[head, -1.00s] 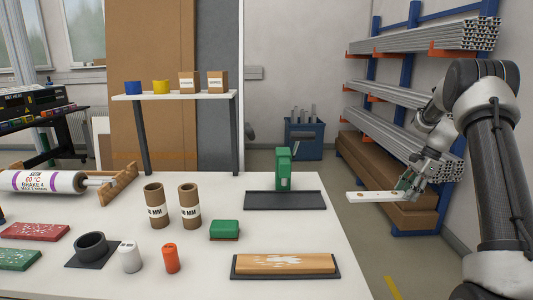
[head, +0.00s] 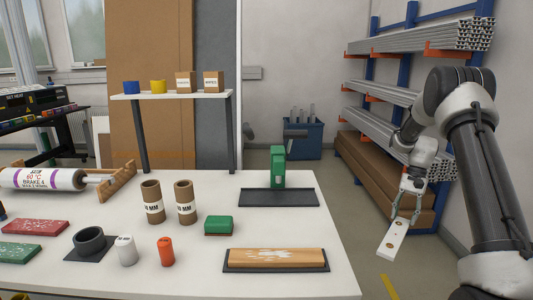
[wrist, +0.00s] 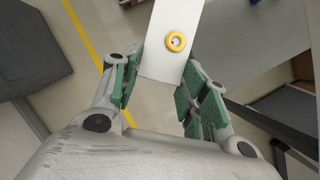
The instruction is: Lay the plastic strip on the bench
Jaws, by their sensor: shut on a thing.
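The plastic strip (head: 394,239) is white and flat with small round fittings along it. My gripper (head: 406,212) is shut on one end of it, to the right of the bench and over the floor. The strip hangs tilted, pointing down toward the front. In the wrist view the strip (wrist: 172,40) lies between the green-padded fingers (wrist: 158,92), and a yellow ring shows on it near the held end. The bench (head: 190,265) has a white top; its right edge is apart from the strip.
On the bench stand a wooden block on a dark tray (head: 276,270), a green tool on a dark base (head: 278,168), a green block (head: 218,226), an orange cylinder (head: 166,251) and two cardboard tubes (head: 152,203). A rack of metal profiles (head: 400,95) stands behind my arm.

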